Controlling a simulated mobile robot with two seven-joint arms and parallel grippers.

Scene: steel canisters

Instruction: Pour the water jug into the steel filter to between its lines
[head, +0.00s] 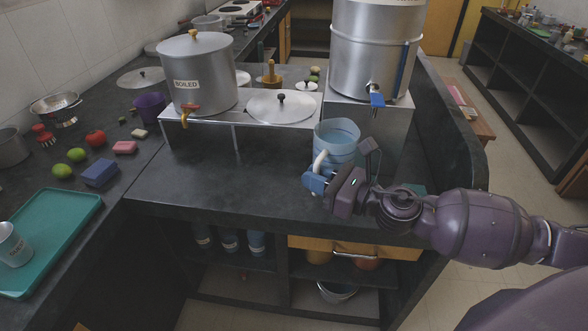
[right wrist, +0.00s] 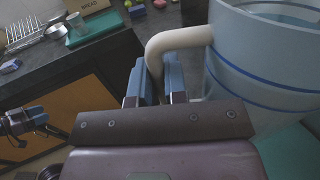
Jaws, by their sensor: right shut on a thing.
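The water jug (head: 338,140) is pale blue and see-through with darker blue bands and a white handle (head: 320,160). It looks upright, in front of the steel filter's stand; whether its base touches the counter is hidden. My right gripper (head: 318,182) is shut on the handle, which also shows between its blue fingers in the right wrist view (right wrist: 152,80). The steel filter (head: 372,50) is a big cylinder with a blue-handled tap and a blue upright strip on its right side. Its top is cut off. A dark gripper, seemingly my left (right wrist: 28,120), shows at the left edge of the wrist view.
The filter rests on a steel stand (head: 370,118). Left of it, a pot labelled BOILED (head: 205,80) and a lid (head: 282,106) sit on a raised steel shelf. A teal tray (head: 60,215) with a cup lies far left. The front counter left of the jug is clear.

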